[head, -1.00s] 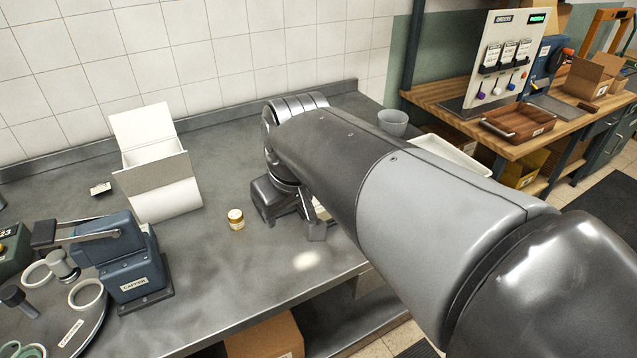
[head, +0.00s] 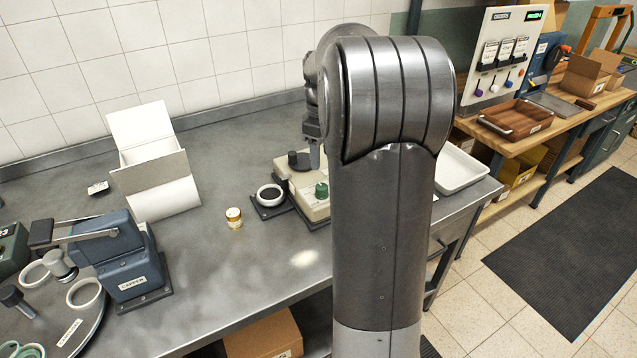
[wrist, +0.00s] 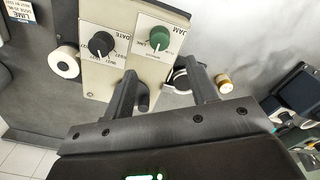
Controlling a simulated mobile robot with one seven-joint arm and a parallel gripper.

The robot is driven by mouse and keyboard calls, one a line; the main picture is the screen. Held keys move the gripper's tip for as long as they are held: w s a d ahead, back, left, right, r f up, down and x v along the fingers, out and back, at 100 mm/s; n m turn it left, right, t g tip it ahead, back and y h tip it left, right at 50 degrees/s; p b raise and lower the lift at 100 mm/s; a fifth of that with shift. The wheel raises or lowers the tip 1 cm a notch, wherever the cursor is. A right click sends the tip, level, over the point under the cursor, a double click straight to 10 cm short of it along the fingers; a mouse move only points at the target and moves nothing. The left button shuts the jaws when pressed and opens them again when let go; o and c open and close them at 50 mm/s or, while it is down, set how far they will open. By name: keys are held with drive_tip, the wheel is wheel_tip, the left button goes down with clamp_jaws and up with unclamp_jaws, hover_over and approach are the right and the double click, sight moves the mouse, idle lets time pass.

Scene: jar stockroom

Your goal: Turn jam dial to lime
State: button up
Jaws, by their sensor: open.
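The jam dial (wrist: 159,39) is a green knob on a cream panel marked JAM. The green knob also shows in the head view (head: 321,190), on the cream machine (head: 312,207). A black DATE dial (wrist: 101,45) sits left of it in the wrist view. My gripper (wrist: 162,70) is open and empty, its fingertips apart from the green knob and below it in that picture. In the head view my arm hides most of the gripper and part of the machine.
A small jar (head: 234,218) stands left of the machine. A white roll (wrist: 65,62) and a LIME card (wrist: 20,12) show in the wrist view.

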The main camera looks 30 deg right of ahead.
sight(322, 186)
wheel_tip(322, 186, down, 11)
drive_tip(key=shift+r, duration=0.1)
idle(0.3)
drive_tip(key=c, duration=1)
drive_tip(key=shift+o, duration=0.2)
drive_tip(key=m, duration=0.4)
drive_tip(key=shift+m, duration=2.9)
